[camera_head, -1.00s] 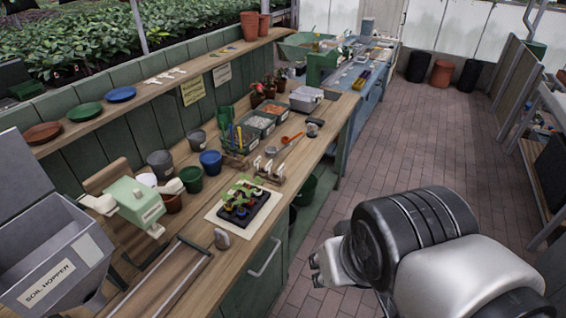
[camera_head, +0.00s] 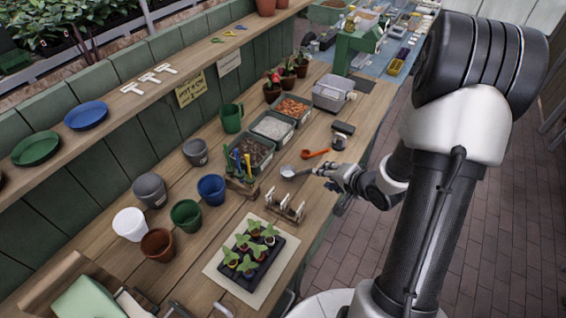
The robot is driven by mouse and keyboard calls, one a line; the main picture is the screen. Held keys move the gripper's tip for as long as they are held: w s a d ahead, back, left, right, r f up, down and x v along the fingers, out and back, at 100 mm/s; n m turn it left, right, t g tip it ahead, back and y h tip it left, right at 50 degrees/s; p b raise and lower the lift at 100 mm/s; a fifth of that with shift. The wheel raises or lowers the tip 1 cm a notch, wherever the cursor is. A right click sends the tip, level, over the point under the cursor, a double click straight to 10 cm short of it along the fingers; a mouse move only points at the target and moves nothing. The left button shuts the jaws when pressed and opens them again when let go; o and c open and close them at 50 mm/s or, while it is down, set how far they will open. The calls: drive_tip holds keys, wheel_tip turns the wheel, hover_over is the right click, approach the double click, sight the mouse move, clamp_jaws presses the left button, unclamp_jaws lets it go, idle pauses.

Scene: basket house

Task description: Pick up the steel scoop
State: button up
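The steel scoop (camera_head: 288,171) lies on the wooden bench. Its round silver bowl shows at the left, and its handle runs right toward my gripper (camera_head: 322,171). My gripper is low over the bench, with its fingertips at or very near the handle end. The fingers are small and partly hidden by my wrist, so I cannot tell whether they are open or touching the handle.
An orange scoop (camera_head: 315,153) lies just behind the steel scoop. A small rack (camera_head: 285,207) stands in front of it. A tool holder (camera_head: 242,186) and bins of pebbles (camera_head: 271,128) stand to the left. A seedling tray (camera_head: 250,262) lies nearer, and a dark jar (camera_head: 339,140) stands behind.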

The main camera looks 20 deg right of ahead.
drive_tip(key=b, duration=0.4)
approach(304, 171)
drive_tip(key=x, duration=0.5)
drive_tip(key=shift+f, duration=0.3)
drive_tip(key=b+x, duration=0.1)
drive_tip(key=x, duration=0.3)
drive_tip(key=shift+f+b, duration=0.3)
drive_tip(key=shift+b, duration=0.05)
drive_tip(key=shift+w+f, duration=0.2)
drive_tip(key=shift+w, duration=0.15)
drive_tip(key=shift+c, duration=0.5)
clamp_jaws()
